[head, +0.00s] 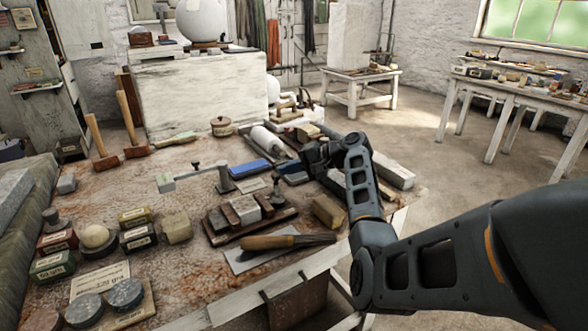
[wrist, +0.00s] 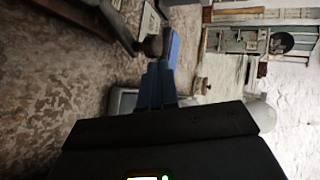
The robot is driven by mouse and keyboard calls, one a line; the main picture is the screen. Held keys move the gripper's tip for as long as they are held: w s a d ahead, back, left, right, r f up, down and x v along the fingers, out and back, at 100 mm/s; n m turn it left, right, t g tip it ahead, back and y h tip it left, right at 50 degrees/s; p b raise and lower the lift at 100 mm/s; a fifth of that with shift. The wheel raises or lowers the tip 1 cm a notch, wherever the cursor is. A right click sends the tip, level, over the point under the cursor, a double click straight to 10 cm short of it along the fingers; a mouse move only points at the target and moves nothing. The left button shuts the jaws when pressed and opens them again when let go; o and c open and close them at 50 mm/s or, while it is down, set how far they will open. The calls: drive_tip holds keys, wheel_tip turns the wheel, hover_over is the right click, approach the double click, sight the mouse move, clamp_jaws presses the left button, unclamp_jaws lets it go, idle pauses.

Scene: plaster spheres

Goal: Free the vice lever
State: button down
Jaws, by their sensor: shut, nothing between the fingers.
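My gripper (head: 312,155) is low over the far right part of the workbench (head: 165,215), pointing left, with its fingers together and empty. In the wrist view its blue-grey fingers (wrist: 157,82) are shut. A dark rounded knob (wrist: 152,46) shows just beyond the fingertips; I cannot tell whether they touch. I cannot make out the vice or its lever for certain; my gripper and arm hide part of that area. A blue block (head: 250,168) lies left of my gripper and also shows in the wrist view (wrist: 173,48).
A white roller-like cylinder (head: 267,140) lies behind the blue block. A metal stand (head: 225,180) with a side arm is left of it. A wooden rack of blocks (head: 250,213) and a wooden-handled brush (head: 285,241) lie nearer. Two mallets (head: 130,125) stand at the back left.

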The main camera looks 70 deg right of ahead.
drive_tip(key=shift+w+a, duration=0.1)
drive_tip(key=shift+w, duration=0.25)
idle(0.5)
